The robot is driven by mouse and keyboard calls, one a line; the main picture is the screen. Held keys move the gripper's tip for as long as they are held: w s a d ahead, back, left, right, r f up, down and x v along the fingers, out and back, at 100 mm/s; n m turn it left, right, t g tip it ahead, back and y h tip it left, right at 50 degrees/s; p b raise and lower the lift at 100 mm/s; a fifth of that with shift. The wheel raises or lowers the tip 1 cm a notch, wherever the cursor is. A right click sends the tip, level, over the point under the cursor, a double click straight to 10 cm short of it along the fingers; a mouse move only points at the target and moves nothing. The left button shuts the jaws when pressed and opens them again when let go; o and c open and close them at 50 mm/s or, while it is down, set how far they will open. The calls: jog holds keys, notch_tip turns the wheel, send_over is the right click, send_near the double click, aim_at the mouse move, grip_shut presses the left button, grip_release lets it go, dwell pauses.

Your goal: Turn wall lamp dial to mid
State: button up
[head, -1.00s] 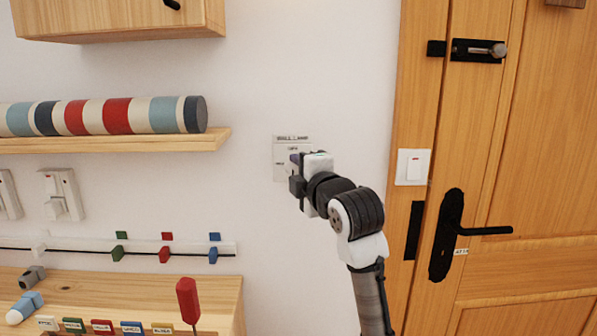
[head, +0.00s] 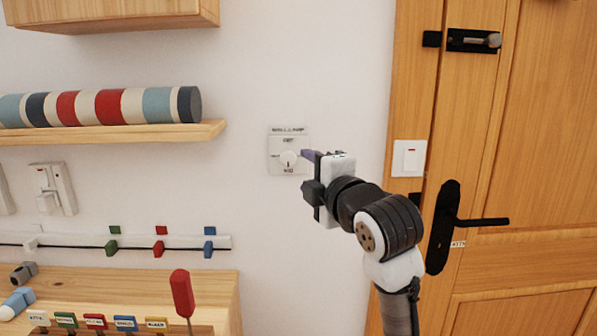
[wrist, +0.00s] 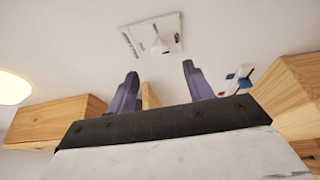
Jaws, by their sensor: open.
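The wall lamp plate (head: 275,141) is a pale square on the white wall, with small lettering above and around a round white dial (head: 287,157). A small dark mark on the dial's lower part points down, toward a blurred label below it. In the wrist view, the plate (wrist: 133,42) and dial (wrist: 158,45) appear at the top, beyond the fingertips. My gripper (head: 310,155) is just right of the plate in the head view. Its purple fingers (wrist: 160,68) are apart with nothing between them, and look clear of the dial.
A white switch (head: 409,157) and a wooden door with a black handle (head: 450,222) are to the right. A shelf (head: 120,135) with a striped roll is at left, above a slider rail (head: 130,241). A wooden cabinet top with small items is lower left.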

jog(key=v, duration=0.6)
jog(key=shift+b, duration=0.4)
